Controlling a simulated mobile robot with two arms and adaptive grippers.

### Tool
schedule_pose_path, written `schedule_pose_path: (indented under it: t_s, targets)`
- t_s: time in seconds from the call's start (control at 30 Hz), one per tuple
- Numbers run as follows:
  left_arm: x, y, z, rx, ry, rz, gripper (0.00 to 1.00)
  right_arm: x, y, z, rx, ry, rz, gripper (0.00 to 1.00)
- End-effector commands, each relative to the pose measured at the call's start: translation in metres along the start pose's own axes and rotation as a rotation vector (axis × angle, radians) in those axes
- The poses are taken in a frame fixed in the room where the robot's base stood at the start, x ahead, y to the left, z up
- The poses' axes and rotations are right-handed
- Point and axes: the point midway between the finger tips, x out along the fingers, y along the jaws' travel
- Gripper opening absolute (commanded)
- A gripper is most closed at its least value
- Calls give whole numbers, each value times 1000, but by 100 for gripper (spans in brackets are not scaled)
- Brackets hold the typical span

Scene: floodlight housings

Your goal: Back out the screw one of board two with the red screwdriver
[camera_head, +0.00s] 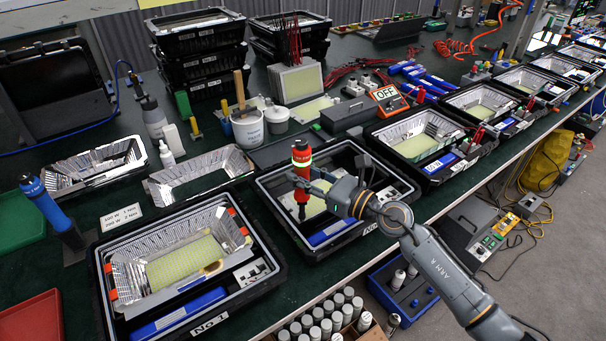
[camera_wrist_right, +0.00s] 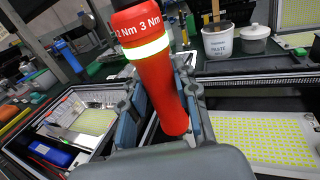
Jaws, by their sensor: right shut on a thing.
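The red screwdriver (camera_head: 301,165) stands upright in my right gripper (camera_head: 307,187), which is shut on it. In the right wrist view the red screwdriver (camera_wrist_right: 152,65) is held between the two finger pads and reads "2 Nm 3 Nm" above a pale band. It is over the middle black housing (camera_head: 262,190), whose number label is partly cut by my arm. Part of a yellow-dotted board (camera_head: 315,207) shows in that housing, behind the tool. A yellow-dotted board (camera_wrist_right: 265,137) lies right of the tool in the wrist view. The screw and the driver's tip contact cannot be made out. My left gripper is not in view.
Housing NO 1 (camera_head: 104,262), with a reflector and board, stands front left. Another open housing (camera_head: 374,136) is to the right. A blue screwdriver (camera_head: 45,203) stands at the left. A white bucket (camera_head: 247,128) and loose reflector (camera_head: 160,190) lie behind.

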Motion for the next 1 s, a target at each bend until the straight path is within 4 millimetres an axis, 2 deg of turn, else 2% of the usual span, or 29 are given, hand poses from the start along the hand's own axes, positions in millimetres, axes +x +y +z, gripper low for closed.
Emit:
schedule_pose_path:
  t_s: [0.1, 0.53, 1.0]
  targets:
    - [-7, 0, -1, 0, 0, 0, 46, 0, 0, 10, -2, -5, -1, 0]
    - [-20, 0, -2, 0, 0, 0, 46, 0, -1, 24, -2, -7, -1, 0]
    - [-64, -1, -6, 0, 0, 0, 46, 0, 0, 70, -3, -7, -1, 0]
